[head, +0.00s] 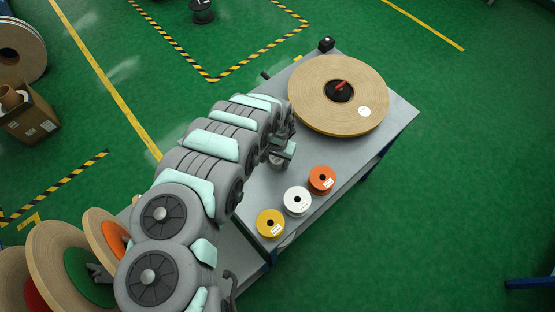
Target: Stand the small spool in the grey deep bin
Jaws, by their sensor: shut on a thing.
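My gripper (282,152) is over the grey table, left of the large reel, and partly hidden by my own arm. It is shut on a small, greyish thing (276,162) that is mostly hidden; I cannot tell for certain that it is a spool. Three small spools stand in a diagonal row on the table: yellow (264,226), white (297,212) and orange (322,189). The gripper is apart from them, up and to their left. I cannot make out a grey deep bin; my arm hides part of the table.
A large tan tape reel (310,116) with a black hub lies on the grey table (398,119). Large reels (52,255) stand at lower left. The table strip right of the small spools is clear.

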